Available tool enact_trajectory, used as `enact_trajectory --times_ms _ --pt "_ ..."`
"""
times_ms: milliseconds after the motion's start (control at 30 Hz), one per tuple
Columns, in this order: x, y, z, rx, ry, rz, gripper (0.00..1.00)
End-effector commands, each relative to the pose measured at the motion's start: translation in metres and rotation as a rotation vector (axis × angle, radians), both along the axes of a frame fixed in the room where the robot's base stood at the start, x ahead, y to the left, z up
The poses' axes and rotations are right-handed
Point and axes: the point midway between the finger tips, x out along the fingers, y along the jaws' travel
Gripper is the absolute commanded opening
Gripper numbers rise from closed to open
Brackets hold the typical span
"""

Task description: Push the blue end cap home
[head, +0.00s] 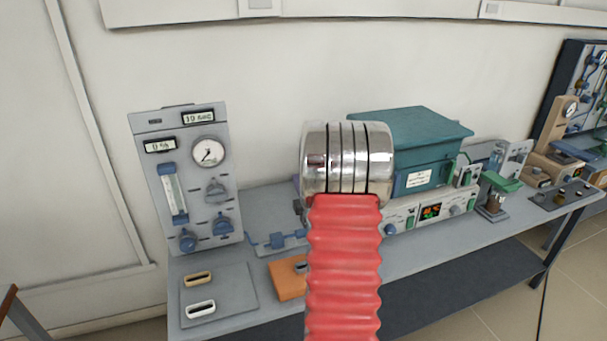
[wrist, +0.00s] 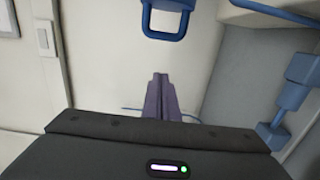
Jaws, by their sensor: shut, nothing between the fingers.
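My gripper (wrist: 160,76) shows in the wrist view as two dark purple-grey fingers side by side, shut and empty. In the head view it is hidden behind my own arm. Low on the bench in the head view, a blue fitting (head: 278,240) sits on a grey base, partly behind my arm. I cannot tell whether it carries the blue end cap. In the wrist view a blue loop (wrist: 167,22) is ahead of the fingertips, apart from them. A stepped blue part (wrist: 291,96) stands at the right, clear of the fingers.
A grey gauge panel (head: 185,180) with blue knobs stands at the left of the bench (head: 440,240). A teal furnace (head: 415,143) stands behind my arm, with a green-topped device (head: 495,192) to its right. An orange block (head: 287,278) lies near the front edge.

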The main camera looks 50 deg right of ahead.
Motion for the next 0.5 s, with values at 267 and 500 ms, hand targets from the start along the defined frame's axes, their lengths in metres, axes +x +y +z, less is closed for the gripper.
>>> enact_trajectory --times_ms 267,500 --pt "0.035 -0.023 -0.001 0.001 -0.001 0.0 0.0" --pt "0.027 -0.052 -0.001 0.001 0.001 -0.002 0.0"
